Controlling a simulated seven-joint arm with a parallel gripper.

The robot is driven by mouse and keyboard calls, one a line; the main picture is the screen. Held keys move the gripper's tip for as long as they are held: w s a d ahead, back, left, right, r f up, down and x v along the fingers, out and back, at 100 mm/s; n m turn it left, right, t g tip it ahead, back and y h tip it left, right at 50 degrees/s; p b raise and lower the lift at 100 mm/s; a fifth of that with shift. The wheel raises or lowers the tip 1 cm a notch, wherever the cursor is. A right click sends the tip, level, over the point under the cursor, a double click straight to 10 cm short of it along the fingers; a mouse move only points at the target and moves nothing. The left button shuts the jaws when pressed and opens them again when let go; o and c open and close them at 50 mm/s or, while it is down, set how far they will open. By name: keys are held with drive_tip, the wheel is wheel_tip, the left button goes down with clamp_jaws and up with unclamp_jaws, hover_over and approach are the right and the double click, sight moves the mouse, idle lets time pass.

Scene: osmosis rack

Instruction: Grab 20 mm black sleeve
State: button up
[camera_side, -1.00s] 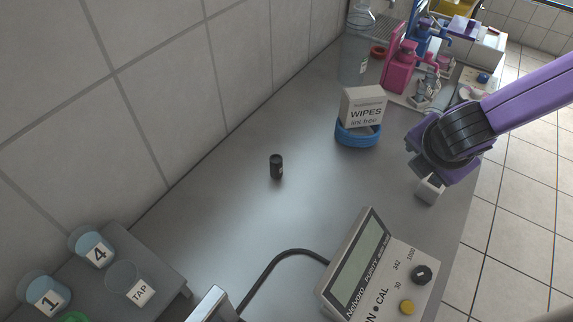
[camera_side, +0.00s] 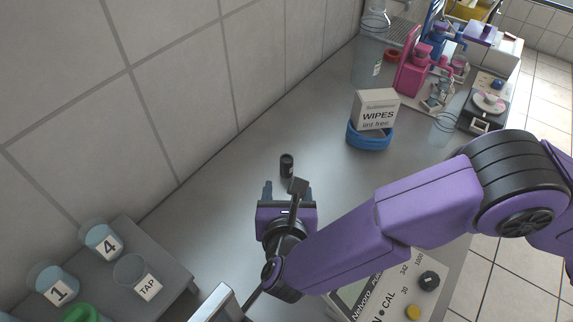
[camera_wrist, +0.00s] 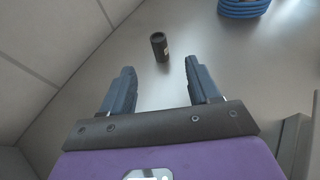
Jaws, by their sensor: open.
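The black sleeve (camera_side: 287,165) is a small dark cylinder standing upright on the grey bench, with a small pale mark on its side. It also shows in the wrist view (camera_wrist: 159,46), beyond the fingertips and towards the right finger. My gripper (camera_side: 284,188) is close to the sleeve, on the near side of it in the side view. In the wrist view my gripper (camera_wrist: 161,72) has its two blue-grey fingers spread wide, with nothing between them. The fingers are not touching the sleeve.
A meter (camera_side: 405,285) lies partly under my arm. Labelled cups stand on a grey stand (camera_side: 165,262) at lower left. The tiled wall (camera_side: 160,90) runs behind. Bench around the sleeve is clear.

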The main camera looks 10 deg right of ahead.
sight(287, 158)
drive_tip(key=x, duration=1)
drive_tip(key=shift+d, duration=0.1)
drive_tip(key=shift+a+f+x, duration=0.1)
drive_tip(key=shift+a+x, duration=0.05)
drive_tip(key=shift+x, duration=1.2)
drive_tip(key=shift+a+f+x, duration=0.1)
drive_tip(key=shift+f+x, duration=0.05)
drive_tip(key=shift+x, duration=1.15)
drive_tip(key=shift+s, duration=0.1)
drive_tip(key=shift+c, duration=0.2)
drive_tip(key=c, duration=1)
